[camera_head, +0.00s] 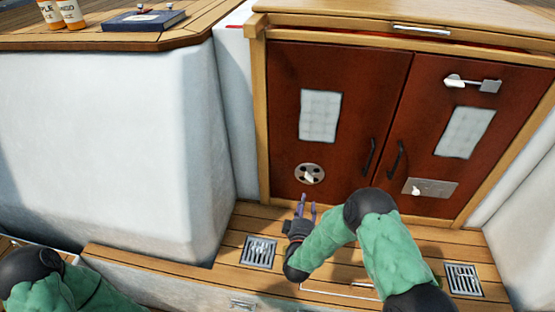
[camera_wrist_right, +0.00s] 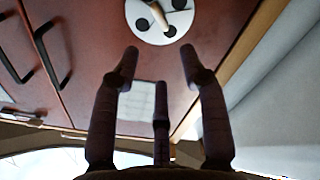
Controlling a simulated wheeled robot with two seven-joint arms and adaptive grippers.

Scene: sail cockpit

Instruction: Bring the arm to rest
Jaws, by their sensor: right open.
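My right arm (camera_head: 385,245) comes in from the bottom, bends, and reaches left. Its gripper (camera_head: 306,206) is open, with its fingers pointing up just below the round plate (camera_head: 310,174) with a pale knob on the red-brown left door (camera_head: 285,130). In the right wrist view the gripper (camera_wrist_right: 160,52) shows spread, empty fingers, with the round plate (camera_wrist_right: 146,30) beyond the fingertips. I see no contact with the plate or door. Part of my left arm (camera_head: 55,290) shows at the lower left; its gripper is out of the picture.
The right door (camera_head: 430,120) has a latch (camera_head: 472,84) and a metal plate (camera_head: 430,188). Dark handles (camera_head: 370,158) flank the door gap. Two floor grates (camera_head: 259,252) lie in the wooden ledge.

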